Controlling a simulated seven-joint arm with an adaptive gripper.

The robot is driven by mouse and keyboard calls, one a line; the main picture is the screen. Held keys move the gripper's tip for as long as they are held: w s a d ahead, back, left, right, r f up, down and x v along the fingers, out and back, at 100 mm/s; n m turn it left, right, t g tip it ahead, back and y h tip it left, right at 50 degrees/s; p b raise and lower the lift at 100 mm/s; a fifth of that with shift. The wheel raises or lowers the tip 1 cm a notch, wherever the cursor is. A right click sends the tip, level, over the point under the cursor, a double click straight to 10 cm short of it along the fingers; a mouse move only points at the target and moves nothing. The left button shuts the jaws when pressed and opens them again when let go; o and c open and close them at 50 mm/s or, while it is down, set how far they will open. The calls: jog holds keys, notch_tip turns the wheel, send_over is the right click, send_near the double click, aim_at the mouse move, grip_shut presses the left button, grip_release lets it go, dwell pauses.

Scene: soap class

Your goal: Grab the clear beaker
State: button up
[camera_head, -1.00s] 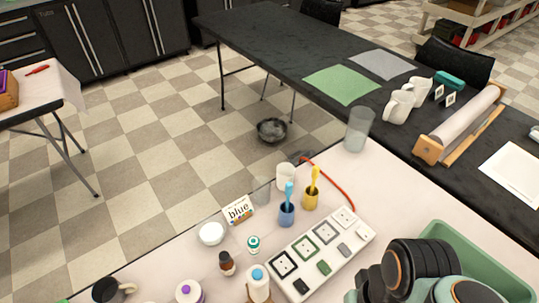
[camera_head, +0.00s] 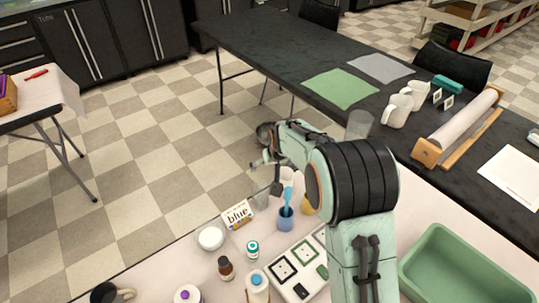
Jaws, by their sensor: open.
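A taller clear cylinder (camera_head: 359,124) stands farther back, partly hidden behind my arm. My gripper (camera_head: 266,177) is open and empty.
A white cup (camera_head: 287,176) and a blue cup with a toothbrush (camera_head: 286,218) stand close to the right of the small beaker. A green tray (camera_head: 425,264) lies at right.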

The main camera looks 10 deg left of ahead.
jog(key=g, duration=0.1)
send_near(261, 191)
jog(key=shift+n, duration=0.3)
jog(key=x, duration=0.4)
jog(key=s+x, duration=0.1)
jog(key=x, duration=0.1)
jog(key=shift+a+f, duration=0.1)
jog(key=shift+a, duration=0.05)
jog(key=c, duration=1.3)
